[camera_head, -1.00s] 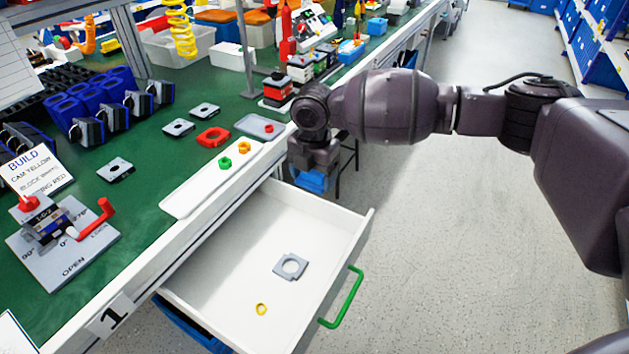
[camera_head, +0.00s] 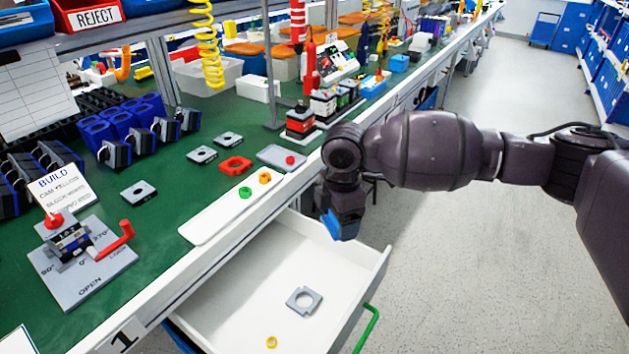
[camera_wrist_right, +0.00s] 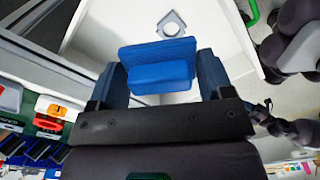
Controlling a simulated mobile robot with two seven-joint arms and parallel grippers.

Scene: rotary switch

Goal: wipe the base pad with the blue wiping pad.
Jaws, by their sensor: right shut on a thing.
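The blue wiping pad (camera_wrist_right: 158,68) is a blue block with a wider flat face, held between the two fingers of my right gripper (camera_head: 338,212). In the head view the pad (camera_head: 331,224) shows as a small blue patch at the fingertips, above the back right part of the open drawer. The grey base plate (camera_head: 110,266), marked OPEN, 90°, 0° and 270°, lies on the green bench at the left, well apart from the gripper. I take it as the base pad. A switch assembly with a red handle (camera_head: 126,230) stands on it. My left gripper is out of view.
The open white drawer (camera_head: 245,318) holds a grey square ring (camera_head: 304,300) and a yellow ring (camera_head: 271,342). A white strip (camera_head: 205,230) with small rings lies along the bench edge. A BUILD card (camera_head: 60,186) stands behind the base plate. Floor is clear at right.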

